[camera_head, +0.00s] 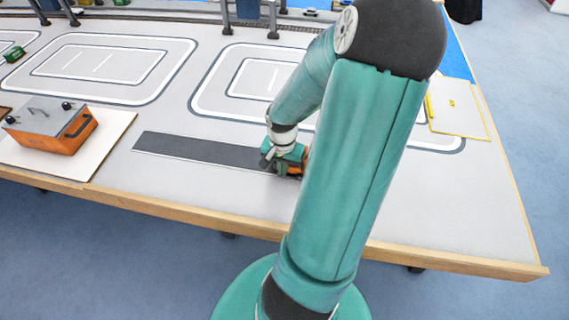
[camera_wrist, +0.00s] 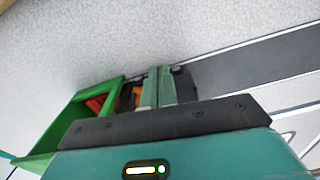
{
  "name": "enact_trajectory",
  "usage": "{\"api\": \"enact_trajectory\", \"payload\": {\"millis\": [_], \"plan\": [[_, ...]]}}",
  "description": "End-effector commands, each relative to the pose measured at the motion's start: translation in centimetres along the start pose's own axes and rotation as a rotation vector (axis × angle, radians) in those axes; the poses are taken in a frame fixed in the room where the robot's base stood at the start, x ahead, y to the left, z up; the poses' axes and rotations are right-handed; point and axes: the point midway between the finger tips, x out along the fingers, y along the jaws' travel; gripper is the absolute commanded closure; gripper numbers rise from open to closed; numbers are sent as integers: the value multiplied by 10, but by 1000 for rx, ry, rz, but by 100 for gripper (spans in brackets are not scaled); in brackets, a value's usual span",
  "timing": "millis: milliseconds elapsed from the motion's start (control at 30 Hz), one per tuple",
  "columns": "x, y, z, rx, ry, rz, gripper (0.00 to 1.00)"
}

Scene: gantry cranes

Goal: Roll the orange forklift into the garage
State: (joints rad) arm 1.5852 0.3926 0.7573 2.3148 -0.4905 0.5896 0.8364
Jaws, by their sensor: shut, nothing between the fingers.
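In the wrist view, a small orange patch with dark parts, likely the orange forklift (camera_wrist: 137,95), shows just left of my fingers, mostly hidden. A green open-sided box (camera_wrist: 58,136), likely the garage, stands to its left, with something red inside. How far the forklift is inside I cannot tell. My gripper (camera_wrist: 158,86) is shut, with its fingers close beside the forklift; contact is unclear. In the head view my gripper (camera_head: 284,160) is low over the table at the right end of a dark strip, beside a small orange and dark patch. My arm hides the garage there.
The dark strip (camera_head: 195,150) on the grey table (camera_head: 200,190) is clear. An orange and grey box (camera_head: 52,124) sits on a white board (camera_head: 110,128) at the left. A yellow-edged plate (camera_head: 458,115) lies at the right. Crane legs (camera_head: 226,17) stand at the back.

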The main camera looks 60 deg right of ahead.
Motion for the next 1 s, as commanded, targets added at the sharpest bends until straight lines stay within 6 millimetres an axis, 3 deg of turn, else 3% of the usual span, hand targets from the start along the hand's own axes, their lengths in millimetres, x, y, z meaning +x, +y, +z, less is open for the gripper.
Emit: {"api": "enact_trajectory", "payload": {"millis": [133, 533, 800, 1000], "plan": [[0, 0, -12, 1, -2, 0, 100], [0, 0, -16, -1, 0, 1, 100], [0, -1, -37, -2, 1, 1, 100], [-1, 0, -40, 1, 2, 0, 100]]}}
